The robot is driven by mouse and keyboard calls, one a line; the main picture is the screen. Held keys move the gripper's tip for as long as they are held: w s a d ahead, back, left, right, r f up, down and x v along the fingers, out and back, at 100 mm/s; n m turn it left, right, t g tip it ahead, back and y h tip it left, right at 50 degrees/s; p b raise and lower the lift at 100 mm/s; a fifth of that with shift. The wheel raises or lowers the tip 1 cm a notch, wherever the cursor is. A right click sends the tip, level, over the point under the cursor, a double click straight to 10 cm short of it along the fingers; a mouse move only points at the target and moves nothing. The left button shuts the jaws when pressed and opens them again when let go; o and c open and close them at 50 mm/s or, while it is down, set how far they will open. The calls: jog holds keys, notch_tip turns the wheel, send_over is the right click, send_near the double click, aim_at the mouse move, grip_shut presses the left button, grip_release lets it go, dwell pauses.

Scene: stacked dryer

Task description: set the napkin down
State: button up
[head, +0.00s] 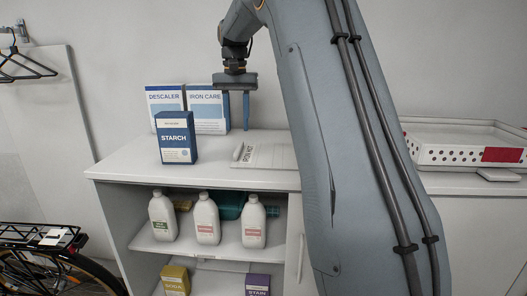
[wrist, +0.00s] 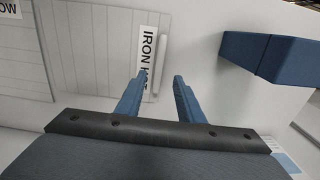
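My gripper (head: 236,122) hangs fingers-down above the white counter top, behind the starch box. A slim white roll-like piece (wrist: 158,65) lies along the mat's labelled edge, just past the fingertips. I cannot tell whether it is the napkin. I see no other napkin.
The starch box (head: 176,138) stands near the gripper, with descaler (head: 164,98) and iron care (head: 208,112) boxes behind. White bottles (head: 207,218) stand on the shelf below. A perforated white tray (head: 462,150) is at the right. Counter left of the starch box is clear.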

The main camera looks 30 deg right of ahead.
aim_at(239, 147)
jog(key=shift+w+f, duration=0.1)
jog(key=shift+f, duration=0.25)
jog(key=shift+f+p, duration=1.95)
jog(key=shift+f, duration=1.5)
grip_shut()
